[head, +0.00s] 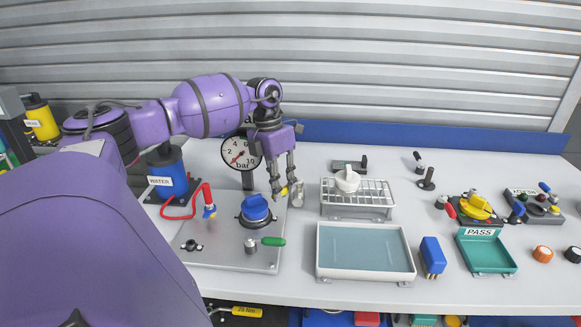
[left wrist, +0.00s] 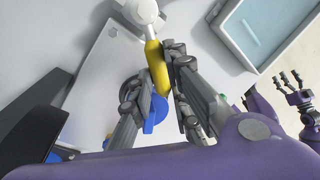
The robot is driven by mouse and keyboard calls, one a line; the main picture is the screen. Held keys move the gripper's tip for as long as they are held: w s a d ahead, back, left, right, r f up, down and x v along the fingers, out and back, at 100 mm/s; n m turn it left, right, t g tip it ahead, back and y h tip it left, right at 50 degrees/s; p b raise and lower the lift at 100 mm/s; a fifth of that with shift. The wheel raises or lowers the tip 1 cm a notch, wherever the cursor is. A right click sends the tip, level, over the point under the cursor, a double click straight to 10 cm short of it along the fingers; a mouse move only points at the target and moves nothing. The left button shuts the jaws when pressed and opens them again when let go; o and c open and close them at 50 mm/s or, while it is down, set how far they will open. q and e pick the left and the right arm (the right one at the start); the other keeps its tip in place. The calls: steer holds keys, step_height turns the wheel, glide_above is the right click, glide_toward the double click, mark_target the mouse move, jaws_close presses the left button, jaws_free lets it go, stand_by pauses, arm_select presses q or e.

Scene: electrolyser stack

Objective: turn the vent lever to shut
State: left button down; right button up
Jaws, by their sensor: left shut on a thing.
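A lever with a yellow handle (head: 284,191) stands near the back right corner of the metal plate (head: 210,254). Its pale metal body (head: 298,194) is just right of my left gripper (head: 283,190). In the left wrist view the yellow handle (left wrist: 157,66) lies between the fingers, which are shut on it; the head view shows it partly covered by them. A second lever with a green handle (head: 273,241) is at the plate's right edge, pointing right. I see no label saying which is the vent. My right gripper (left wrist: 289,80) shows small in the left wrist view, fingers apart and empty.
A blue knob (head: 255,208) sits on the plate close to my left gripper. A pressure gauge (head: 240,153) stands behind it. A red hose (head: 179,213) and water bottle (head: 167,178) are at left. A wire rack (head: 360,196) and grey tray (head: 365,278) are at right.

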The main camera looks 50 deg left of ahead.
arm_select(q)
steer(key=shift+a+f+m+b, duration=0.1)
steer(key=shift+a+m+b, duration=0.3)
steer(key=shift+m, duration=0.2)
steer(key=c, duration=1.7)
jaws_free()
steer(key=shift+o, duration=0.2)
steer(key=shift+r, duration=0.2)
step_height(320, 180, up, 12)
steer(key=a, duration=0.2)
steer(key=shift+a+f, duration=0.2)
steer(key=shift+f, duration=0.05)
steer(key=shift+c, duration=0.5)
